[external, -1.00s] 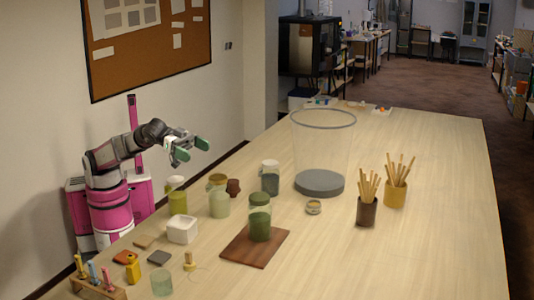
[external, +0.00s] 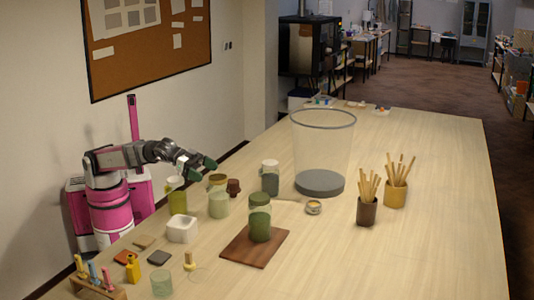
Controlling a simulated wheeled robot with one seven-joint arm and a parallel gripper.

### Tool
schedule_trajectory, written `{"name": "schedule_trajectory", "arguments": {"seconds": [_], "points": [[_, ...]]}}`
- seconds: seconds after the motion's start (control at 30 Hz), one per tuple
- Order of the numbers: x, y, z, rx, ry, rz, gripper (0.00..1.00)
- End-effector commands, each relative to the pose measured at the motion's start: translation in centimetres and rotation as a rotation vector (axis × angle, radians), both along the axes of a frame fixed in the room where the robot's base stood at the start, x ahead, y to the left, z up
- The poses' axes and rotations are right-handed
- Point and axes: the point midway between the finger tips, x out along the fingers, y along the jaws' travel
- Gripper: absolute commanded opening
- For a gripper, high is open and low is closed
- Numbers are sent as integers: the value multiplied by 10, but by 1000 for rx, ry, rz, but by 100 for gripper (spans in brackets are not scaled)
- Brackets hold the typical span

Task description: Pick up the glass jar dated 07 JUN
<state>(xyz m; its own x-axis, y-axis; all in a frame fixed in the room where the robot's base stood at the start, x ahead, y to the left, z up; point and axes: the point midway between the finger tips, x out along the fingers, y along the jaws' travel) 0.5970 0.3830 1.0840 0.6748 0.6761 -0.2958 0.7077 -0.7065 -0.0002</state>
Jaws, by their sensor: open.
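Several glass jars stand on the table, and no date is readable on any, so I cannot tell which is dated 07 JUN. A yellow-green jar with a pale lid (external: 177,201) is at the left. A pale green jar with a tan lid (external: 219,204) stands to its right. A dark grey-green jar with a pale lid (external: 270,184) is farther back. A green-filled jar (external: 260,226) stands on a brown board (external: 239,250). My gripper (external: 199,168) is open and empty, with green fingertips, above and behind the yellow-green and pale green jars.
A small brown pot (external: 233,186) stands behind the pale green jar. A white square bowl (external: 182,229) is in front. A large clear bin (external: 322,150), a small round tin (external: 313,208) and two stick-filled cups (external: 367,210) (external: 395,194) stand rightward. The table's right side is clear.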

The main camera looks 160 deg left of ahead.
Motion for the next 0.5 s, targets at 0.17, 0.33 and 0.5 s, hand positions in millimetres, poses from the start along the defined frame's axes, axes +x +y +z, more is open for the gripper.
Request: {"name": "schedule_trajectory", "arguments": {"seconds": [0.17,0.33,0.5], "points": [[9,8,-4,0,0,-1,99],[23,19,-9,-1,1,0,99],[40,35,-16,-1,1,0,99]]}}
